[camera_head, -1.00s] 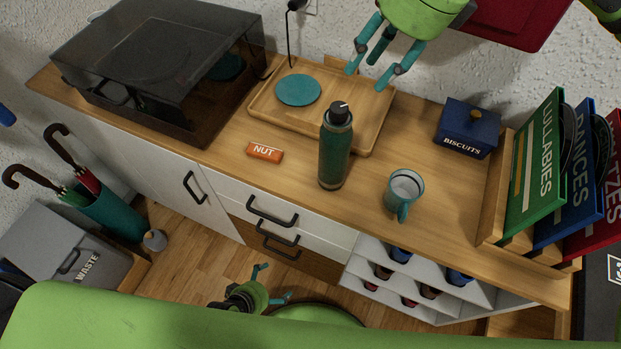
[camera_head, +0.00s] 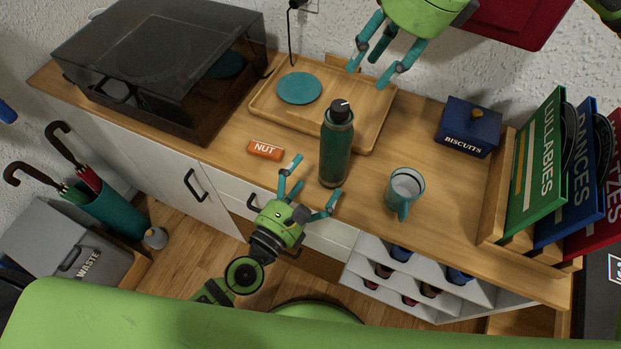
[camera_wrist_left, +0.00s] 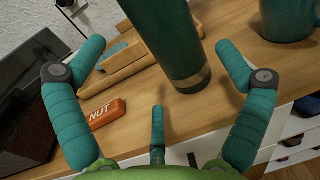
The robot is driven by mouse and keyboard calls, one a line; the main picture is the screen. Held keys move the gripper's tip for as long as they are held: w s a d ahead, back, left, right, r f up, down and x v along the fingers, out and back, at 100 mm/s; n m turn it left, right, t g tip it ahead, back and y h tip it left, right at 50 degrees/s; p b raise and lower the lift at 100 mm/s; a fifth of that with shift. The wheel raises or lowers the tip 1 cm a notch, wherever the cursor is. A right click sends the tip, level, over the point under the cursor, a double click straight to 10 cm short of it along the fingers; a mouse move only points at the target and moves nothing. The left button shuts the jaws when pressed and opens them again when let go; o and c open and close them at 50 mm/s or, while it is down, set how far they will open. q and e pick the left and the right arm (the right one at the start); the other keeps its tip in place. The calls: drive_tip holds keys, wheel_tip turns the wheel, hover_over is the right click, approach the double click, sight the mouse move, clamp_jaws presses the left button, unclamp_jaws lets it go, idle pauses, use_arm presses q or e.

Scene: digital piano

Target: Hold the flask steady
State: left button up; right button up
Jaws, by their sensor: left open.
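The flask (camera_head: 336,150) is dark green with a black cap and stands upright on the wooden counter. It also shows in the left wrist view (camera_wrist_left: 172,40), its base on the counter just beyond my fingers and its top out of frame. My left gripper (camera_head: 309,182) is open and empty, close in front of the flask at the counter's front edge. In the wrist view its fingers are spread on either side of the flask's line, apart from it. My right gripper (camera_head: 375,72) hangs above the wooden tray near the back wall, fingers spread and empty.
A nut bar (camera_head: 265,150) lies left of the flask, and a teal mug (camera_head: 404,190) stands to its right. The wooden tray (camera_head: 375,125) with a teal disc (camera_head: 299,88) is behind it. A biscuit box (camera_head: 468,128) and record sleeves (camera_head: 535,165) stand at right.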

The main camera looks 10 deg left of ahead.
sight(322, 167)
use_arm(q)
drive_tip(key=x, duration=0.7)
drive_tip(key=shift+d, duration=0.25)
drive_tip(key=c, duration=1.6)
